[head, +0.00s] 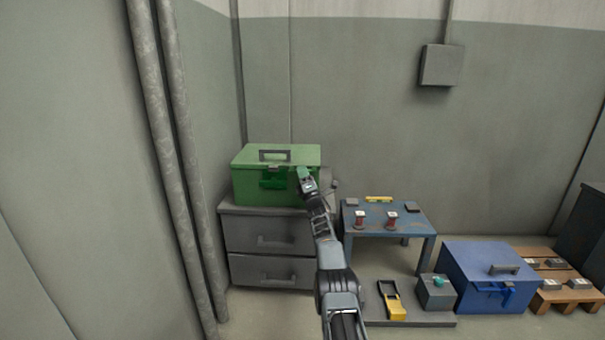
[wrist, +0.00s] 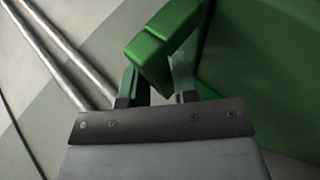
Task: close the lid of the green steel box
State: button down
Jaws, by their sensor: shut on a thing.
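The green steel box (head: 248,188) stands on a grey drawer cabinet at the back left. Its lid (head: 246,156), with a dark carrying handle on top, lies down over the box, level as far as I can tell; whether it is fully seated is unclear. A darker green handle (head: 270,183) is on the box's front. My gripper (head: 304,175) is at the right part of the box front. In the wrist view my gripper (wrist: 155,80) is shut on a green bar (wrist: 165,35) beside the green box wall (wrist: 260,70). The bar's attachment is partly hidden.
The drawer cabinet (head: 265,233) carries the box. Right of it is a blue table (head: 358,220) with small items. A blue box (head: 480,280) and a wooden pallet (head: 570,294) are farther right. Vertical pipes (head: 170,130) run close on the left.

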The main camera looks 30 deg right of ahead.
jog(key=shift+d+f, duration=0.15)
jog(key=shift+f, duration=0.2)
jog(key=c, duration=1.2)
grip_release()
jog(key=shift+h, duration=0.3)
jog(key=shift+o, duration=0.8)
jog(key=shift+r, duration=0.1)
jog(key=p+v, duration=0.4)
jog(key=v, duration=0.9)
jog(key=shift+s, duration=0.4)
